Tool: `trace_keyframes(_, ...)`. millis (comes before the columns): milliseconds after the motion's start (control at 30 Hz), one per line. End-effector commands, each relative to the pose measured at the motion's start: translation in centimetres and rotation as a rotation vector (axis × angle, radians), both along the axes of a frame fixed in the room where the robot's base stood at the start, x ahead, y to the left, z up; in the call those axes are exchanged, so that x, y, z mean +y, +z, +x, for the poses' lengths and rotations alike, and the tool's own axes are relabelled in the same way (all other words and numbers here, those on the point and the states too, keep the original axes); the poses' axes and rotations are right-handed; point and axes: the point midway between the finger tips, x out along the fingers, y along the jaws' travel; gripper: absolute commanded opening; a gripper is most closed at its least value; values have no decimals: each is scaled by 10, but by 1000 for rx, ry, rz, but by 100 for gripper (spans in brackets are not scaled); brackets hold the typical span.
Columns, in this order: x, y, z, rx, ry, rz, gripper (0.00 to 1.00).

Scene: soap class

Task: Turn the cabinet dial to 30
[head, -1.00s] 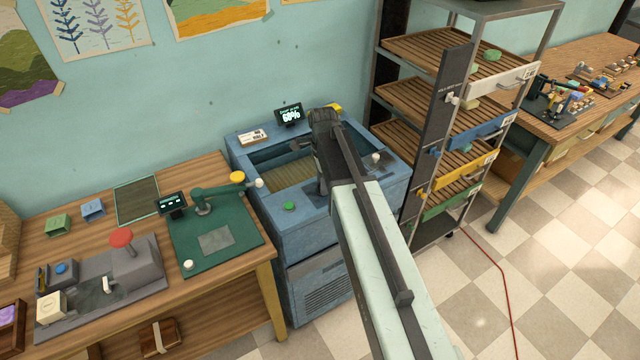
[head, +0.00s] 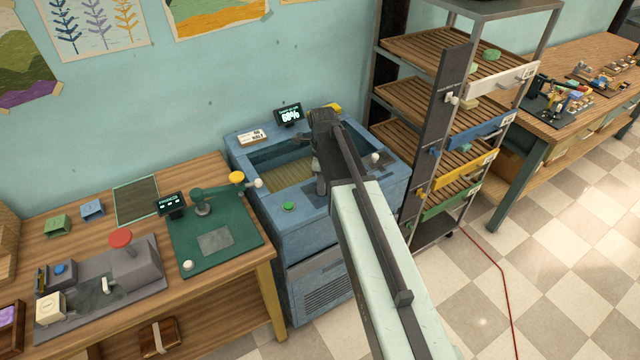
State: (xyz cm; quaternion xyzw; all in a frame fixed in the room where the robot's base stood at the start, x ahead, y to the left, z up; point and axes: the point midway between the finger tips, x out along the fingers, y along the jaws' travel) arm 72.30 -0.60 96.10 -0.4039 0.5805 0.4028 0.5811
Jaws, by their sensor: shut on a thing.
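The blue cabinet (head: 305,240) stands in the middle, with an open recessed top. A small black display (head: 289,115) at its back edge reads what looks like 60%. My gripper (head: 319,185) is over the right part of the cabinet top, pointing down, seen from behind my arm. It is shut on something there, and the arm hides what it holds. The dial itself cannot be made out; it is likely hidden behind my gripper. A green button (head: 289,207) sits on the front rim, and a white knob (head: 376,157) on the right side.
A slatted shelf rack (head: 440,110) stands close at right. Open checkered floor lies in front.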

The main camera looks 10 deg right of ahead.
Motion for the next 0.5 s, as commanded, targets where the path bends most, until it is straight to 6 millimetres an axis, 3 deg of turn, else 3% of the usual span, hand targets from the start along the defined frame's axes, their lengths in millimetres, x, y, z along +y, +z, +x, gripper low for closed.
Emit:
trace_keyframes(167,0,0,-3,9,0,0,0)
trace_keyframes(200,0,0,-3,9,0,0,41)
trace_keyframes(267,0,0,-3,9,1,0,57)
trace_keyframes(500,0,0,-2,5,2,1,57)
